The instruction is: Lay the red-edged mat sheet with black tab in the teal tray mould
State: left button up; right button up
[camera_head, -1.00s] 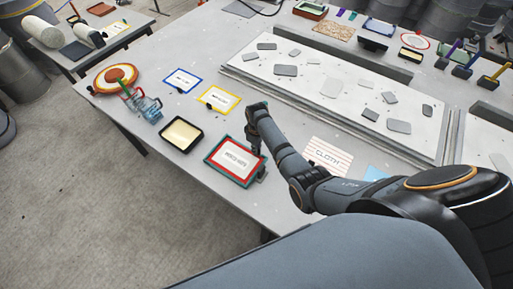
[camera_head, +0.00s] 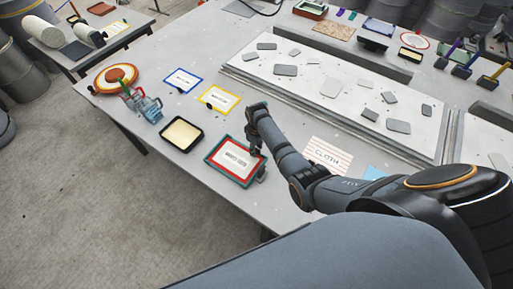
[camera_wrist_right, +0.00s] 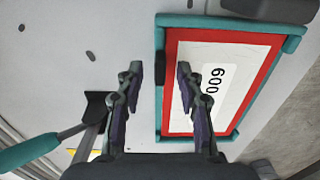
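The teal tray mould (camera_head: 209,160) lies on the table's near side; its rim also shows in the right wrist view (camera_wrist_right: 160,35). The red-edged mat sheet (camera_head: 246,179), pale with printed lettering, lies within the teal rim and looks flat. In the right wrist view the sheet (camera_wrist_right: 205,42) has a black tab (camera_wrist_right: 159,70) at its left edge, over the rim. My right gripper (camera_wrist_right: 158,75) has its fingers apart, one on each side of the tab, with visible gaps. In the head view the right gripper (camera_head: 256,150) is at the tray's far right edge. My left gripper is not shown.
A black-rimmed tray (camera_head: 203,140) stands left of the mould. Yellow-edged (camera_head: 233,97) and blue-edged (camera_head: 199,75) sheets lie behind it. A striped cloth sheet (camera_head: 328,152) lies right, partly behind my arm. A grey block (camera_head: 262,173) is beside the mould.

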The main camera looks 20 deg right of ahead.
notch_tip(320, 180, up, 12)
dwell(0.5)
dwell(0.6)
